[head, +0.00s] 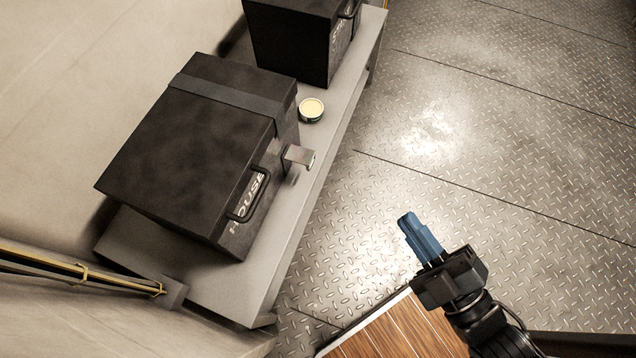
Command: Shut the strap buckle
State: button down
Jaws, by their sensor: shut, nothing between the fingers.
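The strap (229,99) is a dark band across the lid of a black case (180,140) on a grey bench. The buckle (299,156) is a small metal plate on the case's front side, by the strap's end. It sticks outward from the case, and its far side is hidden. My gripper (406,219) has blue fingers held together with nothing between them. It is to the right of the case, in front of the bench, well apart from the buckle.
A round pale-topped tin (311,109) stands on the bench (226,288) close to the buckle. A second black case (292,42) stands further back. A handle (248,196) projects from the near case's front. The patterned metal floor (480,130) is clear.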

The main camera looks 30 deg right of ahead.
jog(key=w+d+f+n+t+y+b, duration=0.1)
jog(key=w+f+n+y+b, duration=0.4)
jog(key=f+n, duration=0.6)
jog(key=w+d+f+n+t+y+b, duration=0.1)
jog(key=w+f+n+y+b, duration=0.5)
jog(key=w+f+n+b, duration=0.3)
jog(key=w+d+f+n+y+b, duration=0.1)
jog(key=w+f+n+y+b, duration=0.5)
jog(key=f+n+b, duration=0.3)
notch_tip(320, 180, down, 4)
jog(key=w+n, duration=0.1)
jog(key=n, duration=0.5)
jog(key=shift+d+t, duration=0.2)
jog(key=shift+t, duration=0.2)
jog(key=shift+w+r, duration=0.15)
jog(key=shift+r, duration=0.05)
send_near(301, 158)
jog(key=shift+w+a+r, duration=0.25)
jog(key=shift+w+a, duration=0.15)
jog(key=shift+w, duration=0.15)
jog(key=shift+w+a+r, duration=0.25)
jog(key=shift+w+a, duration=0.1)
jog(key=shift+w, duration=0.25)
jog(key=shift+r, duration=0.15)
jog(key=shift+s+r+g+p, duration=0.1)
jog(key=shift+s+g+p, duration=0.05)
jog(key=shift+g+p, duration=0.2)
jog(key=shift+h, duration=0.3)
